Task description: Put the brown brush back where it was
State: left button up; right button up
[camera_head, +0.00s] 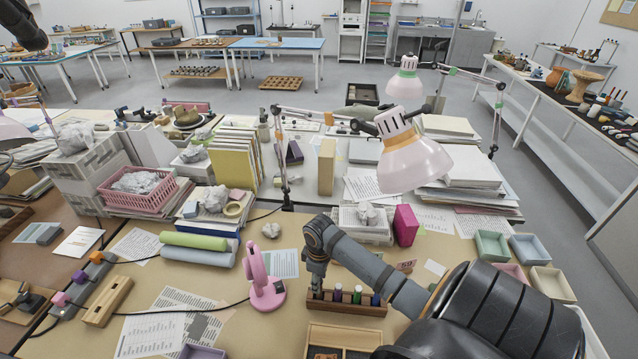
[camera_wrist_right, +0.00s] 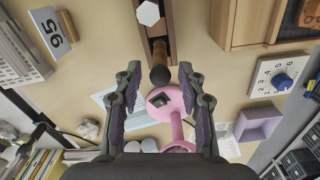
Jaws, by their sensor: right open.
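A long wooden rack (camera_head: 350,306) stands on the table, holding several upright handles with green, purple and blue tops. In the right wrist view the rack (camera_wrist_right: 165,25) carries a white six-sided top (camera_wrist_right: 148,13). A dark brown rounded handle, which looks like the brown brush (camera_wrist_right: 161,75), stands at the rack's near end. I cannot tell how deep it sits. My right gripper (camera_wrist_right: 165,85) is open, its two fingers apart on either side of the handle without touching it. In the head view the right gripper (camera_head: 317,284) points down at the rack's left end.
A pink stand (camera_head: 263,282) is close left of the rack; it also shows between the fingers (camera_wrist_right: 172,103). A wooden tray (camera_head: 340,338) lies in front of the rack. A magenta box (camera_head: 406,225) and small pastel trays (camera_head: 491,244) are to the right.

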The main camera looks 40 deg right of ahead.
notch_tip(320, 180, up, 13)
jog(key=b, duration=0.1)
jog(key=shift+r, duration=0.15)
dwell(1.3)
